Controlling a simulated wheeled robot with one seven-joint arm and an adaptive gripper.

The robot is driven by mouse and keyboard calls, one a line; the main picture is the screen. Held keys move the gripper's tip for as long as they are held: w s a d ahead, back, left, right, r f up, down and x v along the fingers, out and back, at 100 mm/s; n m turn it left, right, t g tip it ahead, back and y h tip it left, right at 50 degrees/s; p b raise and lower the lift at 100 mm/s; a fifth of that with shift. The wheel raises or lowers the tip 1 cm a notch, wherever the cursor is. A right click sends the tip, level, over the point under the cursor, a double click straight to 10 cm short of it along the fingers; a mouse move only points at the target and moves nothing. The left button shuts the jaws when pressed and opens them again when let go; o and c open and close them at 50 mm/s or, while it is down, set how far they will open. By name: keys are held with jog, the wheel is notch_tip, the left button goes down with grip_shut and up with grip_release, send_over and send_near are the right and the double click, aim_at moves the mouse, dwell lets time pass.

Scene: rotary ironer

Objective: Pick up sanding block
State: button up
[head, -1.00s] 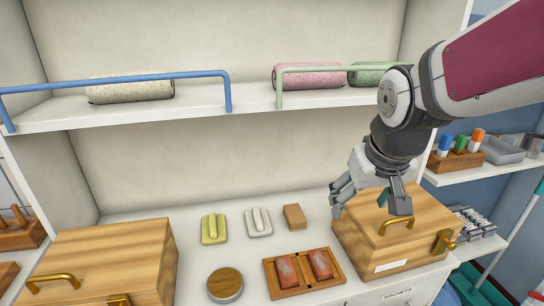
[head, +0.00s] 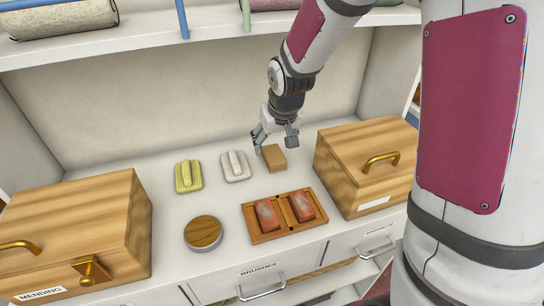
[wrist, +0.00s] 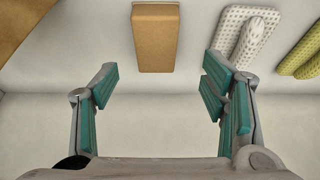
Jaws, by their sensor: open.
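The sanding block, a plain tan-brown block (head: 274,160), lies on the white counter toward the back, right of the white ridged piece. My gripper (head: 275,146) is over the back of the block in the head view, its fingers spread and empty. In the wrist view the block (wrist: 155,38) shows whole at the top, ahead of the open teal-padded fingers (wrist: 160,82) and lined up roughly with the gap between them. The fingers do not touch it there.
A white ridged piece (head: 235,166) and a yellow one (head: 188,177) lie left of the block. A wooden tray (head: 262,239) with two reddish bars lies in front. Wooden boxes stand right (head: 340,185) and left (head: 135,235). A shelf (head: 140,45) runs above.

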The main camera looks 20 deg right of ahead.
aim_at(274, 154)
jog(key=shift+s+d+x, duration=0.1)
jog(key=shift+s+x, duration=0.05)
jog(key=shift+x, duration=0.8)
jog(key=shift+s+d+x, duration=0.1)
jog(key=shift+x, duration=0.9)
jog(key=shift+s+d+x, duration=0.1)
jog(key=shift+s+x, duration=0.05)
jog(key=shift+x, duration=0.8)
jog(key=shift+f, duration=0.15)
jog(key=shift+c, duration=0.3)
jog(key=c, duration=1.2)
